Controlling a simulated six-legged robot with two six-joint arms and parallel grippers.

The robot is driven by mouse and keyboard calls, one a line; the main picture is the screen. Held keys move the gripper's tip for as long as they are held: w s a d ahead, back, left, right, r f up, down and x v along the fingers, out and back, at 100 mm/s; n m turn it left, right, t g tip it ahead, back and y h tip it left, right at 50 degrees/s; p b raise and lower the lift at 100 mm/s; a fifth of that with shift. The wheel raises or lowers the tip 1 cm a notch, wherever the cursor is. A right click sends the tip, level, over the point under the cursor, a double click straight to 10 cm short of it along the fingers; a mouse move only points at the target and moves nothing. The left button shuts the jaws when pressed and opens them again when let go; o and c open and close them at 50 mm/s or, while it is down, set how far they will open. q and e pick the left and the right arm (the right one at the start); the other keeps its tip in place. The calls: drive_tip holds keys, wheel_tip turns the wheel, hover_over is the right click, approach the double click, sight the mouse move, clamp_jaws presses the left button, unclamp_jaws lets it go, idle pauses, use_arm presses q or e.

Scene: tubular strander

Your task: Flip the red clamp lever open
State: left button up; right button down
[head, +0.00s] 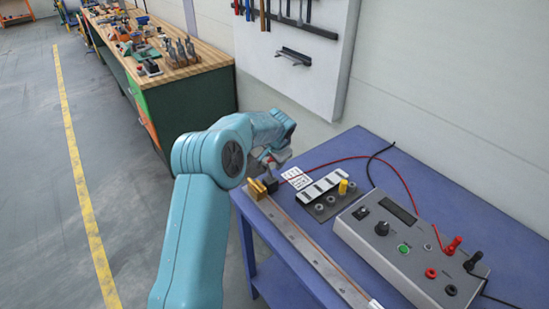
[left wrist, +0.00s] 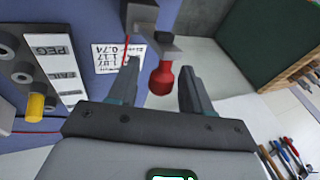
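The red clamp lever (left wrist: 161,79) shows in the left wrist view as a rounded red grip on a grey metal arm, below a dark clamp block (left wrist: 141,16). My left gripper (left wrist: 159,70) is open, with one finger on each side of the red grip. Gaps show between the grip and both fingers, so it is not squeezed. In the head view my left gripper (head: 270,158) is at the far left corner of the blue table, by the clamp, and my arm hides most of the lever. My right gripper is in neither view.
The blue table (head: 290,264) carries a long metal rail (head: 310,250) with a brass block (head: 257,189), a gauge plate with a yellow peg (head: 343,187) and a grey meter box (head: 400,250) with red and black leads. A wooden workbench (head: 190,75) stands behind, left.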

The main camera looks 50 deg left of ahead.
use_arm(q)
drive_tip(key=shift+d+r, duration=0.1)
drive_tip(key=shift+r, duration=0.2)
drive_tip(key=b+v, duration=0.3)
drive_tip(key=v, duration=1.2)
drive_tip(key=shift+s+d+r, duration=0.15)
drive_tip(key=shift+d+r, duration=0.05)
drive_tip(key=shift+r, duration=0.05)
